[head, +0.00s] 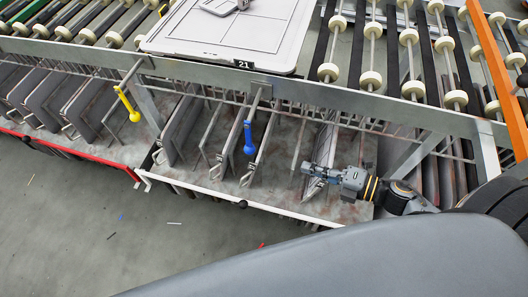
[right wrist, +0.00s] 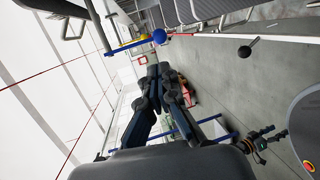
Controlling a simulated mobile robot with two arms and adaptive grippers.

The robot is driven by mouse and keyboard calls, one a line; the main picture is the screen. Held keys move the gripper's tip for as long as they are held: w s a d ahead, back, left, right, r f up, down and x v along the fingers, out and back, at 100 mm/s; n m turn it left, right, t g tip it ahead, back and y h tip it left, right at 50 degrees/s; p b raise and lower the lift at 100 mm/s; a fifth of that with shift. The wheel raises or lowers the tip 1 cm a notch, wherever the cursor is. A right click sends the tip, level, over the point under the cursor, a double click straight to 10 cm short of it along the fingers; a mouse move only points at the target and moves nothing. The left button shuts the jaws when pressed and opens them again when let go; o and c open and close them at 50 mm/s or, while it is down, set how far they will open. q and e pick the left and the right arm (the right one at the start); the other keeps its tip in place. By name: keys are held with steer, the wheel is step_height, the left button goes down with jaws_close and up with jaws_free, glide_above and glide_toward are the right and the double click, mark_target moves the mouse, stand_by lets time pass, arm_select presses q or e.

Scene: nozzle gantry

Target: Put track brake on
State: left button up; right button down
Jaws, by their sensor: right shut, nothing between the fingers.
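A blue lever (head: 248,138) with a rounded end hangs below the front rail, under the plate marked 21. A matching yellow lever (head: 126,103) hangs farther left. Nothing readable labels either as the track brake. My right gripper (head: 308,171) is shut and empty, to the right of the blue lever and apart from it. In the right wrist view my gripper (right wrist: 159,72) points toward open space, with the blue lever (right wrist: 130,46) beyond its tips at upper left.
A white tray (head: 190,35) lies on the conveyor above the levers. Metal hangers and a low white-edged shelf (head: 225,194) with a black ball knob (head: 243,204) lie below. An orange post (head: 497,75) stands at right. The grey floor (head: 90,225) at left is mostly clear.

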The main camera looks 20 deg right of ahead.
steer(key=p+x, duration=0.1)
steer(key=x, duration=1.3)
steer(key=shift+p, duration=0.35)
steer(key=shift+f, duration=0.1)
